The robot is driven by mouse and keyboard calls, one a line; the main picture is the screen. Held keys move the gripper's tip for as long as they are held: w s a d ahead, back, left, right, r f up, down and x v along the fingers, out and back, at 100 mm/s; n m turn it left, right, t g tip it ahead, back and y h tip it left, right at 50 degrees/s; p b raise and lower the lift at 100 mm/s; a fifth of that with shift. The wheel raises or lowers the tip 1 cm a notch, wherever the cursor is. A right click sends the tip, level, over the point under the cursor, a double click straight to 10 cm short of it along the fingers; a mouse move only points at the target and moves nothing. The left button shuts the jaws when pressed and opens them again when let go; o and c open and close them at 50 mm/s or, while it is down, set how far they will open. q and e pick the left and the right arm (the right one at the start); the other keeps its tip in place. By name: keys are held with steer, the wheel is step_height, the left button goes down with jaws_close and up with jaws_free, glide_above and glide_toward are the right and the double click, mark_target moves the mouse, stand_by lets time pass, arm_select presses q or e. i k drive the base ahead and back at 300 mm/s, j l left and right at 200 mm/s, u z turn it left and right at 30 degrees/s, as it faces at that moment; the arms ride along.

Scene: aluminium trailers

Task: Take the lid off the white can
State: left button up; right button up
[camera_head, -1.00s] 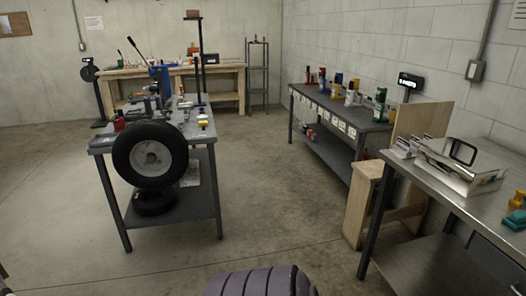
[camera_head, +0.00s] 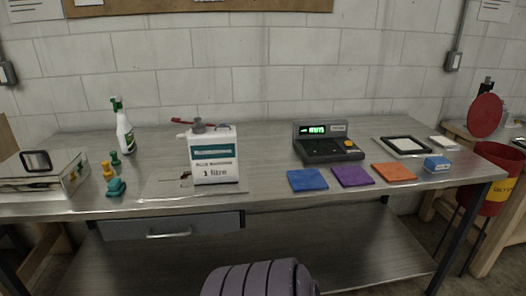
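A white can (camera_head: 214,160) with a label reading "1 litre" stands upright on a metal workbench (camera_head: 270,185), left of the middle. A small grey lid or cap (camera_head: 198,126) sits on its top, toward the left. A flat, pale tray or sheet (camera_head: 160,187) lies under and around the can. I cannot tell how the lid is fastened. Neither of my grippers shows in the head view.
A white spray bottle (camera_head: 124,130) and a shiny metal box (camera_head: 40,176) stand left of the can. A black scale (camera_head: 326,145) stands to its right, with blue (camera_head: 307,180), purple (camera_head: 352,176) and orange (camera_head: 394,172) cloths in front. A red bin (camera_head: 495,168) stands at far right.

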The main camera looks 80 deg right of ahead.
mark_target(198, 126)
steer(key=z, duration=2.35)
